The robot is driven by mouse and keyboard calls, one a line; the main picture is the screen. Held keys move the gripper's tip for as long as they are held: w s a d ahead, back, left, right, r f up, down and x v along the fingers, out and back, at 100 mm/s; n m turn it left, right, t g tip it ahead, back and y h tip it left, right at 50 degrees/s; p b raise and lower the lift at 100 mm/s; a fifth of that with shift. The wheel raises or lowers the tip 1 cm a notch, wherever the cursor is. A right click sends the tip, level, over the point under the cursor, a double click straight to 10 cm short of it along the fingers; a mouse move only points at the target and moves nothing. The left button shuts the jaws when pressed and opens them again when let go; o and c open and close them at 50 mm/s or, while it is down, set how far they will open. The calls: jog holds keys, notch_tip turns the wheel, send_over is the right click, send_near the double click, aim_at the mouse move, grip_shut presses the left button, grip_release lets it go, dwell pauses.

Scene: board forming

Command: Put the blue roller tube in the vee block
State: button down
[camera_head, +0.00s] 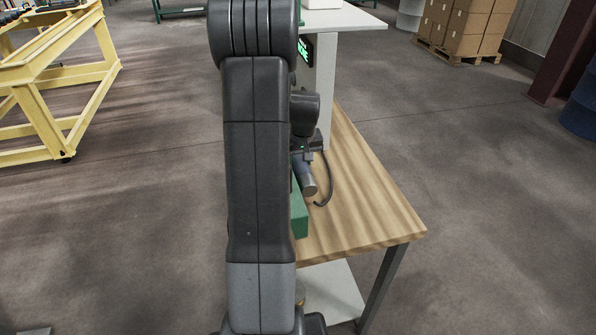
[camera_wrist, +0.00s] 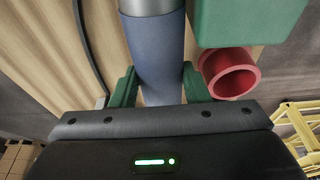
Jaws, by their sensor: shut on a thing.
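The blue roller tube (camera_wrist: 158,55) runs up the middle of the wrist view, with a grey metal band at its far end. My gripper (camera_wrist: 160,88) is shut on it, one green finger on each side. In the head view the tube's grey end (camera_head: 308,188) shows below my wrist, just right of a green block (camera_head: 300,217) on the table. The green block (camera_wrist: 245,20) is also at the upper right of the wrist view, beside the tube. It may be the vee block; no groove shows. My arm hides much of this area in the head view.
A red hollow tube (camera_wrist: 230,73) lies close by the green block. A dark cable (camera_head: 327,188) curves over the wooden table (camera_head: 375,205). The table's right side is clear. A white stand (camera_head: 326,75) rises behind it; a yellow frame (camera_head: 60,85) stands left.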

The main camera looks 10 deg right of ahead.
jog(key=shift+s+x, duration=0.2)
jog(key=shift+x, duration=0.7)
jog(key=shift+s+x, duration=0.25)
jog(key=shift+x, duration=0.7)
jog(key=shift+f, duration=0.2)
jog(key=c, duration=1.2)
grip_release()
jog(key=o, duration=0.4)
